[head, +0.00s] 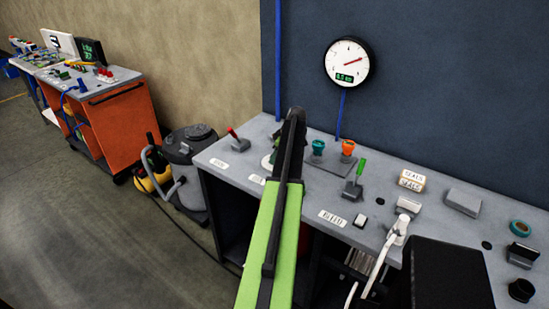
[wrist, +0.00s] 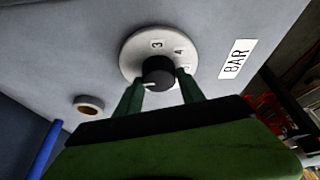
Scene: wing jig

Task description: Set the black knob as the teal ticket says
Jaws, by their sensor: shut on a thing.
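The black knob (wrist: 158,70) sits on a round white dial plate (wrist: 133,50) in the wrist view. The numbers 3 and 4 show on the plate, with another partly hidden by a finger. A white pointer mark shows on the knob's lower left side. My gripper (wrist: 160,88) has its two green fingers shut on the knob, one on each side. In the head view my arm hides the knob and most of the gripper; only an edge of the white plate (head: 266,162) shows. I cannot make out a teal ticket in either view.
A round gauge (head: 348,62) with a red needle and green readout hangs on the dark panel. A vacuum (head: 188,150) stands left.

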